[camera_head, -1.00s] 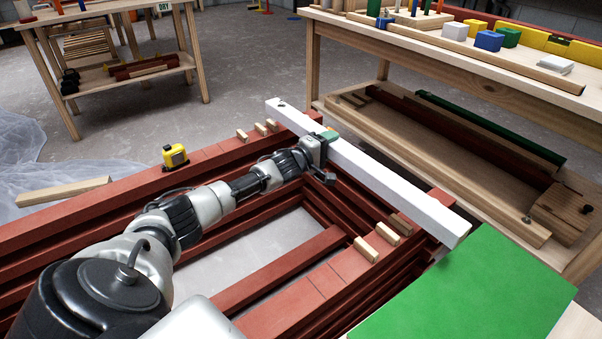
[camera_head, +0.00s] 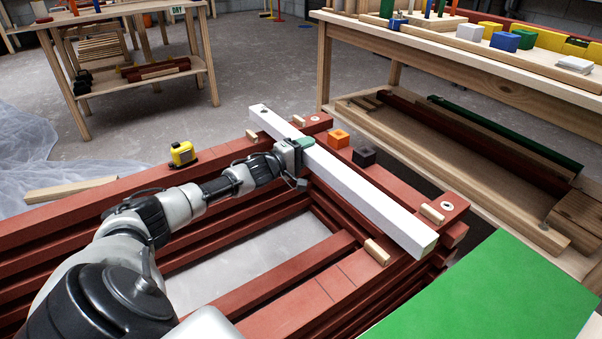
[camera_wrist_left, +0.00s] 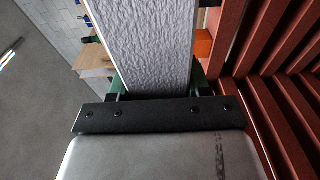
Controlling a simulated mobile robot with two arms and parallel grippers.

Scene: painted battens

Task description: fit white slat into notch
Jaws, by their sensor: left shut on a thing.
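The white slat (camera_head: 350,185) runs from far left to near right across the red battens (camera_head: 300,285). My left gripper (camera_head: 296,148) is shut on it nearer its far end. In the left wrist view the slat (camera_wrist_left: 150,45) passes between my green-padded fingers (camera_wrist_left: 157,88). Small pale blocks stand on both sides of it: at the far end a left block (camera_head: 252,135) and a right block (camera_head: 298,121), at the near end a left block (camera_head: 377,252) and a right block (camera_head: 432,213). Whether the slat touches the battens is hidden. My right gripper is out of view.
An orange block (camera_head: 339,139) and a black block (camera_head: 364,157) sit on the red batten right of the slat. A yellow tape measure (camera_head: 182,153) lies at left. A green panel (camera_head: 490,300) is at near right; a wooden bench (camera_head: 470,70) stands behind.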

